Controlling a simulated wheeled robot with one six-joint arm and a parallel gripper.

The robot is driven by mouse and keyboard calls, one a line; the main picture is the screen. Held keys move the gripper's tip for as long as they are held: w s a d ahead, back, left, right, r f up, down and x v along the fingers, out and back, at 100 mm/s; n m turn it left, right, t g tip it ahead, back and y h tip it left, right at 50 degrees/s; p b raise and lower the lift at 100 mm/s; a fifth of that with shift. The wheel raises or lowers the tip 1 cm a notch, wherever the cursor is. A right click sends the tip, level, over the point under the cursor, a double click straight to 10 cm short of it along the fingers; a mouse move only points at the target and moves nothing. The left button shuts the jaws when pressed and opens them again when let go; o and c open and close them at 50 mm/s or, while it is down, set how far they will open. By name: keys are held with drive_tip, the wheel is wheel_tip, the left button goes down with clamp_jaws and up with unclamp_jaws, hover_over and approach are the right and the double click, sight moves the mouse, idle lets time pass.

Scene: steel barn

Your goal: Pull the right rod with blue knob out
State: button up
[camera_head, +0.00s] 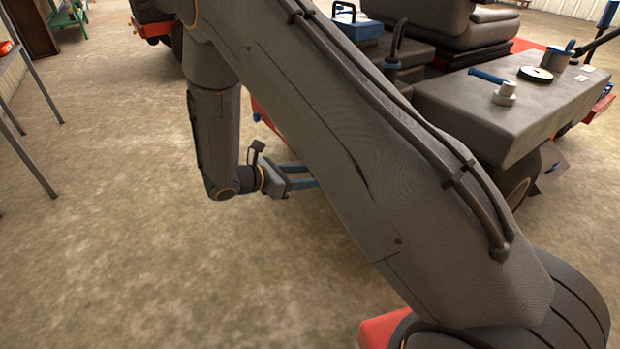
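My gripper (309,175) hangs low at the picture's middle, beside the red vehicle. Its two blue fingers point right and stand apart with a gap between them. The fingertips reach the edge of my large arm link, which hides what lies beyond them. I cannot make out a rod with a blue knob for certain. A blue handle (487,76) shows on the vehicle's grey console, and a blue-topped lever (606,14) shows at the top right. My gripper is well away from both.
The grey console (470,107) carries a black dial (535,74) and other controls. A black seat (425,22) is behind it. A table (22,84) stands at the left edge. The concrete floor (110,215) at left is clear.

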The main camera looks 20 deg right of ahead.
drive_tip(key=shift+w+d+f, duration=0.15)
drive_tip(key=shift+d+f, duration=0.1)
drive_tip(key=shift+d, duration=0.3)
